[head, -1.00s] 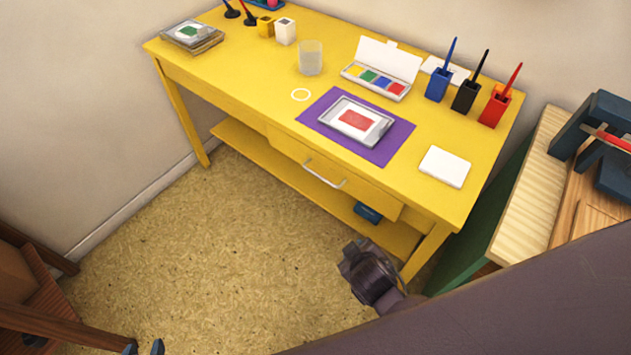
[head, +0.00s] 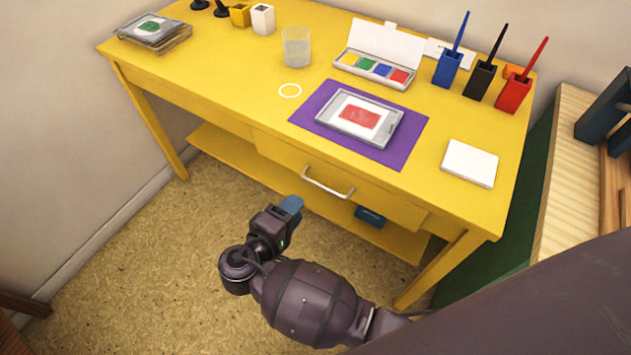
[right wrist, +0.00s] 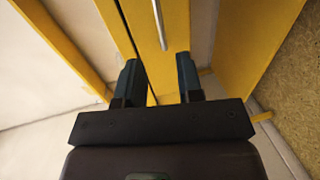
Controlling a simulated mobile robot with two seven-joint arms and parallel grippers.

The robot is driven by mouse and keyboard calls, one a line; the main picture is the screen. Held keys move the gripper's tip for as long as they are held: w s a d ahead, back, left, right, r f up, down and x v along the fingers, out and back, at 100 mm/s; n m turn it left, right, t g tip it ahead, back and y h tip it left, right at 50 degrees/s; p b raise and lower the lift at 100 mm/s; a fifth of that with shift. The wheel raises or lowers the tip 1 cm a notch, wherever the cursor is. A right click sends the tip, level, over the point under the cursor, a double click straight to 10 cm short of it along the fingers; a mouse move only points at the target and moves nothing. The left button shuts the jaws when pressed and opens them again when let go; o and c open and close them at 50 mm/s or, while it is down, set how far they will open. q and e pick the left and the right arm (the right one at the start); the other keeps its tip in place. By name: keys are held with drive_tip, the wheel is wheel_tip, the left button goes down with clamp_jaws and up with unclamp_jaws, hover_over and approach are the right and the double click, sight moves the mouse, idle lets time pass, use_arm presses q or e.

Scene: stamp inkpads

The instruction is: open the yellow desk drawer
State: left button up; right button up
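The yellow desk (head: 225,65) stands against the wall. Its drawer (head: 385,203) sits under the top, its front looking flush with the desk, with a silver bar handle (head: 328,184). My right gripper (head: 292,205) is just in front of and below the handle in the head view, apart from it. In the right wrist view its two fingers (right wrist: 159,78) are spread with nothing between them, and the handle (right wrist: 160,22) lies ahead, roughly in line with the gap. My left gripper is not in view.
A purple mat (head: 410,143) with an inkpad, a paint set (head: 376,68), a glass (head: 296,48) and pen holders stand on the desk. A blue object (head: 370,216) lies on the lower shelf. A wooden surface (head: 570,190) stands at right. The floor in front is free.

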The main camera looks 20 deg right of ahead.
sight(317, 183)
drive_tip(key=shift+b+x, duration=0.75)
drive_tip(key=shift+x, duration=4.25)
clamp_jaws()
